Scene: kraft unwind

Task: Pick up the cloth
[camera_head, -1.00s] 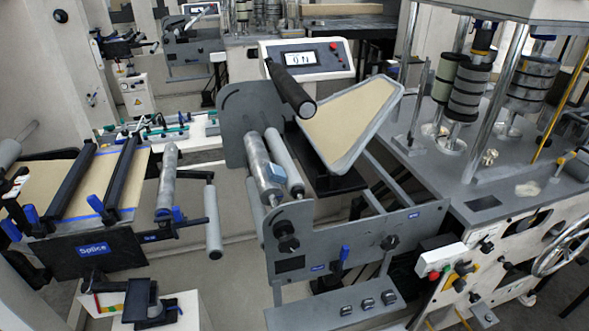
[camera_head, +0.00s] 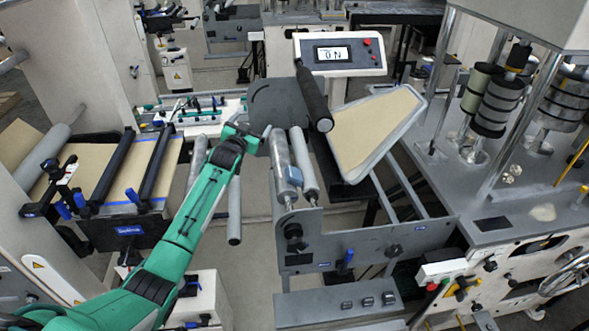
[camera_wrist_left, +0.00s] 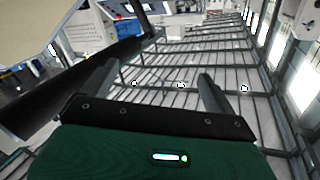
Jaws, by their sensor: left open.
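A small light-blue patch, which looks like the cloth (camera_head: 293,176), lies against the metal roller (camera_head: 281,160) of the grey unwind frame in the head view. My left gripper (camera_head: 248,131) is at the end of the green arm, up and to the left of the cloth, beside the roller's upper end. Its two fingers are apart with nothing between them. The left wrist view also shows the open fingers (camera_wrist_left: 158,82) with empty space between them. I cannot make out the cloth in that view. My right gripper is not in view.
A black roller (camera_head: 313,98) and a grey side plate (camera_head: 285,108) stand close to the gripper. A tan, grey-rimmed panel (camera_head: 372,130) lies to the right. The splice table (camera_head: 115,165) is at left.

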